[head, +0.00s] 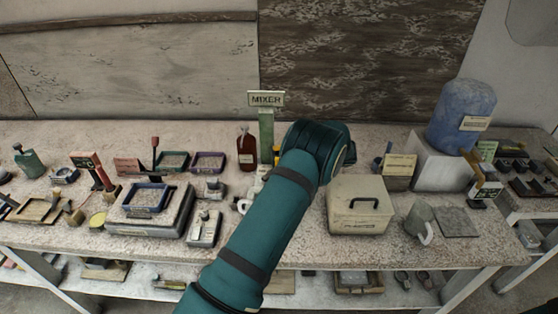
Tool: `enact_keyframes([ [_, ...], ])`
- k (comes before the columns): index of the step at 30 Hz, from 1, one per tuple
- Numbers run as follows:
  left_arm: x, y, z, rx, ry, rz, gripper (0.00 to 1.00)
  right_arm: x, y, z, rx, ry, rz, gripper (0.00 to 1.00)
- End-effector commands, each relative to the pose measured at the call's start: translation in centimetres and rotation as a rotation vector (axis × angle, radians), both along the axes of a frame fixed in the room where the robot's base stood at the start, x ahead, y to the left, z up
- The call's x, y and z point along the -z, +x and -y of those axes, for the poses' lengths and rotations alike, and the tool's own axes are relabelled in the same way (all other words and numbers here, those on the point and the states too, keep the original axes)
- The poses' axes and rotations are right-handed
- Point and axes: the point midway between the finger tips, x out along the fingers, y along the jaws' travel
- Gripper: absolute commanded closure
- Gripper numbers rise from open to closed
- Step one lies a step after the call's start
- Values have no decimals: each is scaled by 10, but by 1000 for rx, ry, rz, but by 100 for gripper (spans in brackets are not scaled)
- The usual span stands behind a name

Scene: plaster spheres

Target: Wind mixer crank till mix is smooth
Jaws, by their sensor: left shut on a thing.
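The mixer stands at the back middle of the table, marked by a MIXER sign (265,99) on a green post (266,135). My left arm reaches up from the bottom and covers most of the mixer. My left gripper (325,150) is at the mixer's right side, with its fingers hidden behind the wrist. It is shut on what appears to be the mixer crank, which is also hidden. The mix cannot be seen. My right gripper is not in view.
A dark red bottle (247,150) stands close left of the mixer. A blue drum (461,115) stands on a white block at right. Trays and small tools crowd the left.

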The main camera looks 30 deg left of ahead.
Motion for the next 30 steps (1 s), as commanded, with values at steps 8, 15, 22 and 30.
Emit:
enact_keyframes([
  [8,0,0,-1,-17,1,0,100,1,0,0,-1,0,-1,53],
  [15,0,0,-1,-16,2,1,76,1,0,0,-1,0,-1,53],
  [22,0,0,-1,-15,1,2,48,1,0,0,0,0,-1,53],
  [30,-1,1,-2,-14,3,3,48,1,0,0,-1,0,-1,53],
])
